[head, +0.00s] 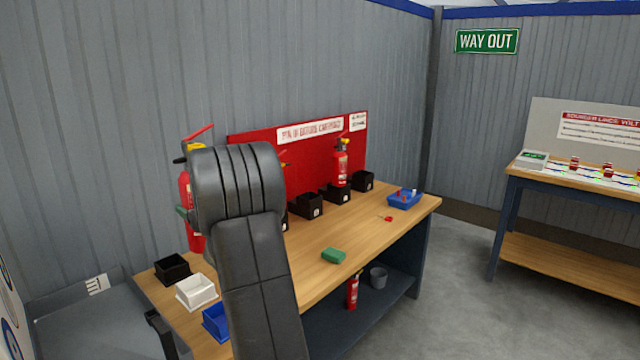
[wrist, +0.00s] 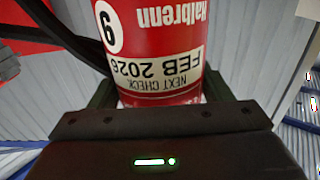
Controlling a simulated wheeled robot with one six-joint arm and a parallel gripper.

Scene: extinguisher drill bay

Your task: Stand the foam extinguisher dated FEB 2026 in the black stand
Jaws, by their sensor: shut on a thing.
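A red extinguisher (head: 195,238) hangs upright at the left in the head view, partly behind my arm. In the wrist view the extinguisher (wrist: 160,25) appears upside down, with "NEXT CHECK FEB 2026" and "Halbrenn" on its label. My gripper (wrist: 160,92) is shut on its body; in the head view it is mostly hidden by my arm. The black stand (head: 172,268) is an empty-looking square holder at the bench's left end. The extinguisher's base shows above and right of this stand, apart from it in the picture.
A white stand (head: 197,291) and a blue stand (head: 214,322) sit beside the black one. Several black holders line the red board (head: 255,150); one bears another extinguisher (head: 341,165). A green block (head: 333,256) and blue tray (head: 405,199) lie on the bench.

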